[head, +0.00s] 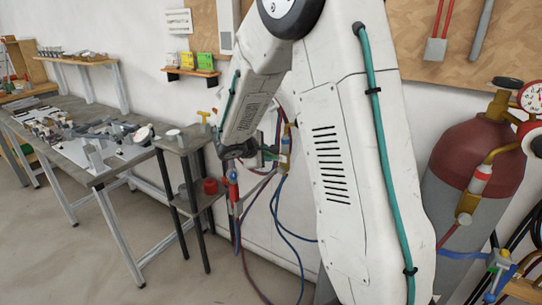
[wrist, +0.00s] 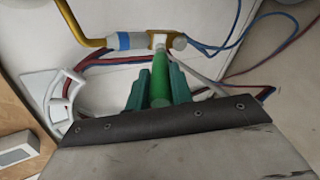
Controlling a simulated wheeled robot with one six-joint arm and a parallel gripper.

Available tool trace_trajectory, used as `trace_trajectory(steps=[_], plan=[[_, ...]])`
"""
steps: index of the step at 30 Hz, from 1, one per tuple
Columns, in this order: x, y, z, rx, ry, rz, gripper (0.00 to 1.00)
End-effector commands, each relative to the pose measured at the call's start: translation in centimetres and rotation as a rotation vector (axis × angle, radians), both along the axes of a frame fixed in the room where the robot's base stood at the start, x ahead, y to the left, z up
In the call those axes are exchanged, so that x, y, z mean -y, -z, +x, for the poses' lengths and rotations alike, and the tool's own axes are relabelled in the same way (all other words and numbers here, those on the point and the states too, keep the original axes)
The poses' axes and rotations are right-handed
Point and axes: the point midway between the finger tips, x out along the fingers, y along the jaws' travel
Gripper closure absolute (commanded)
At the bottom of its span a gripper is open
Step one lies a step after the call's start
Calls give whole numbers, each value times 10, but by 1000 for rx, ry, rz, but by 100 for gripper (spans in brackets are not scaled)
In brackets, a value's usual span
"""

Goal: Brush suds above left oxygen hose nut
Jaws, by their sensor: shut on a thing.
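My gripper (wrist: 157,80) is shut on a green-handled brush (wrist: 159,72) in the wrist view. The brush points away from me, and its pale tip (wrist: 158,42) is at a brass pipe fitting (wrist: 95,42) with a blue section (wrist: 123,41). The tip overlaps the fitting between the blue section and a rounded brass end (wrist: 180,43); I cannot tell whether they touch. No suds can be made out. In the head view my gripper (head: 264,154) is small, near the wall beside the hoses, and partly hidden by my arm.
Blue hoses (wrist: 225,45) and red hoses run behind the fitting. A dark stand (head: 185,139) holding a red cup (head: 210,186) is left of my gripper. A cluttered workbench (head: 105,172) is farther left. A red-topped gas cylinder (head: 480,155) with gauges (head: 531,98) stands right of my arm.

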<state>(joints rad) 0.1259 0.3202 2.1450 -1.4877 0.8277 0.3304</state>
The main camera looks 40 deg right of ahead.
Motion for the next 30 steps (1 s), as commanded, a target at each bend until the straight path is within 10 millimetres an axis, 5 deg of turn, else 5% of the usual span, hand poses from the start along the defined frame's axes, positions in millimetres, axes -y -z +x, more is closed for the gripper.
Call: trace_trajectory(steps=[14,30], plan=[[-5,-1,10,1,-1,-1,100],[-54,-1,-7,3,-3,-1,100]])
